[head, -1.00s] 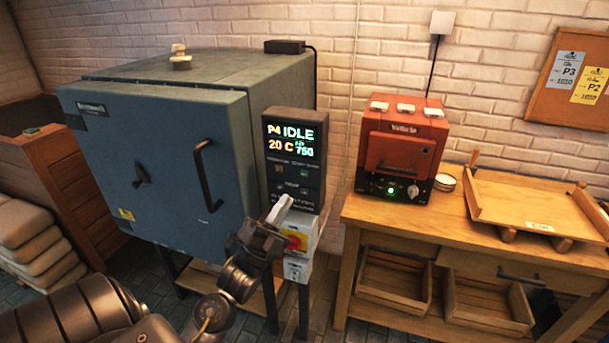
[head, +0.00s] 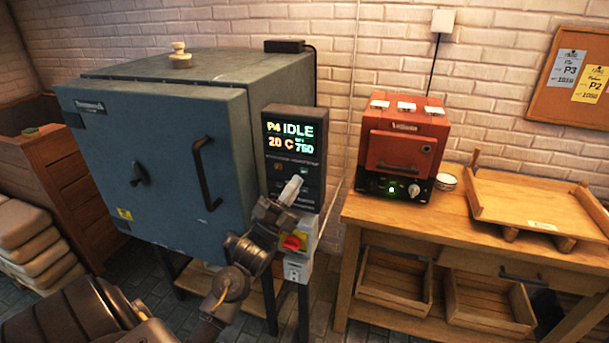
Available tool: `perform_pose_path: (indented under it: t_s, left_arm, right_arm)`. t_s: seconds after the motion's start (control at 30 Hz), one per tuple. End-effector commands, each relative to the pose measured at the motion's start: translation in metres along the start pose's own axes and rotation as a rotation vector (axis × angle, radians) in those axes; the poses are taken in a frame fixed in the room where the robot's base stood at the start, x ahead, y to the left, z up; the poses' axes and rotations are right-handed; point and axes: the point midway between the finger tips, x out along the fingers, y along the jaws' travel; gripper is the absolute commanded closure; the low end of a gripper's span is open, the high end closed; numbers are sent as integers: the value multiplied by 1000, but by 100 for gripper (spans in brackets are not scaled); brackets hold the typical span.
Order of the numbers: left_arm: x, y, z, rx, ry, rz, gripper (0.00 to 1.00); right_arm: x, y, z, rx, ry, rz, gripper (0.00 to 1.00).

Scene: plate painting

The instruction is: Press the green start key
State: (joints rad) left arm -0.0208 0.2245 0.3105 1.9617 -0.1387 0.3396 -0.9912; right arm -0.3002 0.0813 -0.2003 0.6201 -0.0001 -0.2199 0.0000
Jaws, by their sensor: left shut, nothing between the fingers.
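The large blue-grey kiln (head: 170,150) has a dark control panel (head: 312,158) at its front right. Its display (head: 290,137) reads P4 IDLE and 20 C, with 750 beside it. Below the display is a small green key (head: 304,171), with a dim amber one to its left. My left gripper (head: 294,184) is shut and empty, pointing up in front of the panel just below the green key. It covers the lower middle of the panel. I cannot tell whether it touches the panel. My right gripper is not in view.
A red-and-yellow switch (head: 293,242) sits below the panel, close to my left wrist. The kiln door handle (head: 207,174) sticks out to the left. A small red kiln (head: 402,150) and a wooden tray (head: 535,205) stand on the workbench (head: 400,225) to the right.

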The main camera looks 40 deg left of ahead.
Motion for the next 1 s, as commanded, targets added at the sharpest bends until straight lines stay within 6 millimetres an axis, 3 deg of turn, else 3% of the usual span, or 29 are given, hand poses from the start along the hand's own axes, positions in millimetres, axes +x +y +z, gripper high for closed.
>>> perform_pose_path:
  t_s: [0.3, 1.0]
  left_arm:
    - [12, 9, 8, 0, 0, 1, 100]
    - [12, 9, 9, -1, 0, 0, 100]
  right_arm:
    - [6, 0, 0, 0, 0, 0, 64]
    - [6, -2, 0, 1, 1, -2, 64]
